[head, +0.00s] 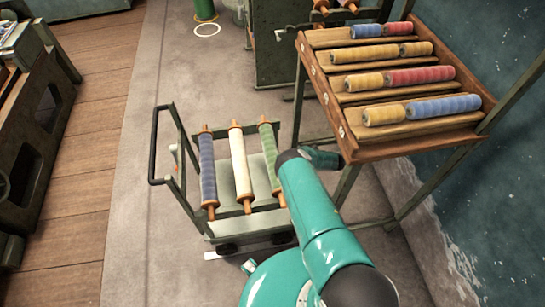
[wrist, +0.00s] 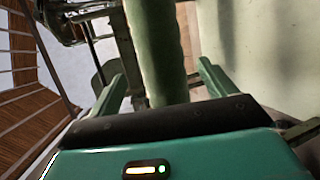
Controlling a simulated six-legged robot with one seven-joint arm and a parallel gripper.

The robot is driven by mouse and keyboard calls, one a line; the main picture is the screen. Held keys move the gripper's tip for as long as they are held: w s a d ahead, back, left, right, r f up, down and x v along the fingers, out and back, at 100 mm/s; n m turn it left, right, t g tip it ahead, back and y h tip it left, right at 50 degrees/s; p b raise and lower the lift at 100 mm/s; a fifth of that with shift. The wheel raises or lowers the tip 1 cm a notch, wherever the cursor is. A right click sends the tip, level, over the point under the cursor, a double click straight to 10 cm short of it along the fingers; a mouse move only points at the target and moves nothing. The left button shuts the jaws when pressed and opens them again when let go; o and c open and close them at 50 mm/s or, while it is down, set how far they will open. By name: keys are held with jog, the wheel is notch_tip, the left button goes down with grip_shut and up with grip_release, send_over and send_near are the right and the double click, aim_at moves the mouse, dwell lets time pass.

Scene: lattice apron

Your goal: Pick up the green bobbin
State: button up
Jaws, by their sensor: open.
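The green bobbin (head: 267,143) is the rightmost of three bobbins on a small cart, with wooden ends. My arm hides part of its right side in the head view. In the wrist view a thick green cylinder, which looks like the green bobbin (wrist: 154,45), runs down between the two teal fingers of my gripper (wrist: 162,72). The fingers are apart, with one on each side of it. I cannot tell whether either finger touches it. In the head view my arm reaches up beside the cart, and the fingers are not clearly seen.
A blue bobbin (head: 208,170) and a cream bobbin (head: 240,165) lie beside the green one on the cart (head: 223,227). A wooden rack (head: 398,148) with colored spools stands close on the right. A green cylinder (head: 205,10) stands at the back. Floor left of the cart is clear.

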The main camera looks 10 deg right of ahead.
aim_at(272, 157)
jog(key=x, duration=0.5)
jog(key=shift+a+f, duration=0.15)
jog(key=c, duration=1.4)
